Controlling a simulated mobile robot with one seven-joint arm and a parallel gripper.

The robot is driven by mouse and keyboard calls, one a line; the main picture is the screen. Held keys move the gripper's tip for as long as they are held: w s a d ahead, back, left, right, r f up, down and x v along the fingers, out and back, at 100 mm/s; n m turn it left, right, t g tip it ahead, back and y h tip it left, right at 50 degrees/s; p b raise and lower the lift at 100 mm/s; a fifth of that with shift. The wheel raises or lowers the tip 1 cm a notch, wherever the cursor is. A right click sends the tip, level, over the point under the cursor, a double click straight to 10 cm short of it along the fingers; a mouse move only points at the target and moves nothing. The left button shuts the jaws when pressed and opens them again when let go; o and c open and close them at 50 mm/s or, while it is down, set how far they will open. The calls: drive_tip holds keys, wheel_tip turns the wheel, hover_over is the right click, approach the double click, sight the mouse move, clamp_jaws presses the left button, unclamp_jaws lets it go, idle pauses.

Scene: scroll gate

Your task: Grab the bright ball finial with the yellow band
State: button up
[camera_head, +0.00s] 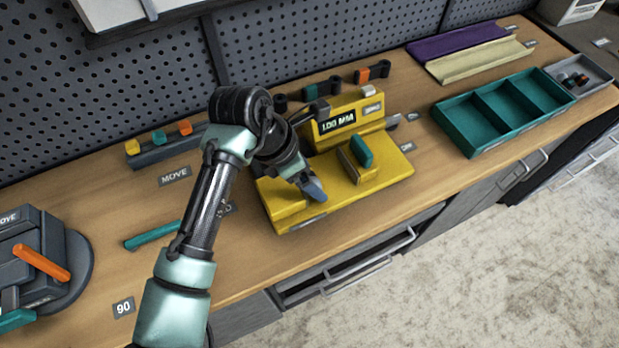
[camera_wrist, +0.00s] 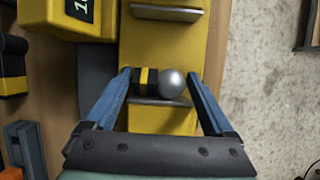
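The ball finial (camera_wrist: 172,84) shows in the wrist view as a shiny silver ball on a black body with a yellow band. It lies across the yellow fixture, beside a grey metal plate (camera_wrist: 160,102). My gripper (camera_wrist: 159,73) is open, with one blue finger on each side of the finial. The ball end is nearer the right finger, and the black end is close to the left finger; I cannot tell whether they touch. In the head view my gripper (camera_head: 312,188) is low over the left part of the yellow fixture (camera_head: 392,178), and the finial is hidden.
A teal block (camera_head: 361,151) stands on the fixture, with a display (camera_head: 337,122) behind. A teal tray (camera_head: 478,140) is to the right. A rack (camera_head: 165,150) with coloured pieces and a teal bar (camera_head: 152,236) are to the left. The front bench edge is close.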

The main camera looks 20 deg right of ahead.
drive_tip(key=shift+r, duration=0.1)
clamp_jaws()
